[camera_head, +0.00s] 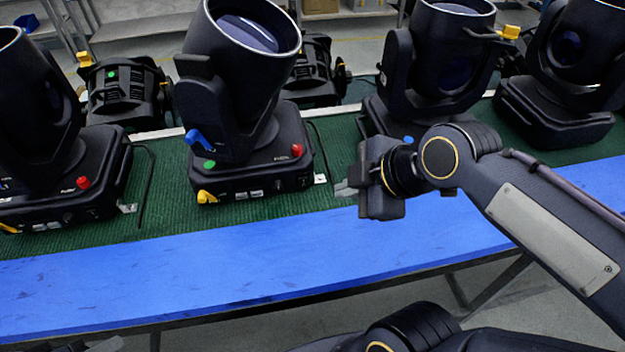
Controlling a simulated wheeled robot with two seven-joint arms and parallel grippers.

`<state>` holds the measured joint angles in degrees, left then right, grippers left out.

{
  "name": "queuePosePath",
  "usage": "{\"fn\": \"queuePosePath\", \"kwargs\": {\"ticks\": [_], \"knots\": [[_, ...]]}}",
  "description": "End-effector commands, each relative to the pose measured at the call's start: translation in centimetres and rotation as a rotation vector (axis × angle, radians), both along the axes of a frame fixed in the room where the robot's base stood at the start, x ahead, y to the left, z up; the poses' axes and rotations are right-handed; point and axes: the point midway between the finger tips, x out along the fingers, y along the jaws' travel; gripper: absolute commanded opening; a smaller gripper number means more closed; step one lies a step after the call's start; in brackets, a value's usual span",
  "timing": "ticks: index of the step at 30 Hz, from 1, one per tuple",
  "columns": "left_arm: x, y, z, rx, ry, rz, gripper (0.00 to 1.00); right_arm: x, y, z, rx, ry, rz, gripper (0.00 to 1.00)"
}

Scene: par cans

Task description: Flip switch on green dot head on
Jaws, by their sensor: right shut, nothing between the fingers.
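The head with the green dot (209,164) is a black moving-head light (236,85) on a black base, left of centre. Its base carries a red knob (297,150), a blue lever (199,139), a yellow lever (207,197) and small pale fittings along the front face. I cannot tell which of these is the switch. My right gripper (345,188) is shut and empty, just right of this base and apart from it, pointing left. My left gripper is not in view.
Other black heads stand at the left (40,130), at the right (435,60) with a blue dot (408,140), and at the far right (570,70). A smaller fixture (122,92) behind also has a green dot. The table's blue front strip (230,262) is clear.

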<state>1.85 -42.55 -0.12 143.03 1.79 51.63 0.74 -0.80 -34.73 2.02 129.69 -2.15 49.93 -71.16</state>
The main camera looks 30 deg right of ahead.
Motion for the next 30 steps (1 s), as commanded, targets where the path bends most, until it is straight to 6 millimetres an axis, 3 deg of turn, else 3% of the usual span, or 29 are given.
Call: {"fn": "queuePosePath", "kwargs": {"ticks": [11,24,30], "knots": [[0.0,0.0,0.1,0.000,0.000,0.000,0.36,0.6,0.3,-1.0,0.002,0.007,-0.001,0.00],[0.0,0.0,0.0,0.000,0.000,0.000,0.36,5.6,2.6,-8.0,0.003,0.011,-0.001,0.00],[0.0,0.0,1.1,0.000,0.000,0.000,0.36,8.5,1.9,-7.3,0.003,0.005,-0.004,0.00]]}}
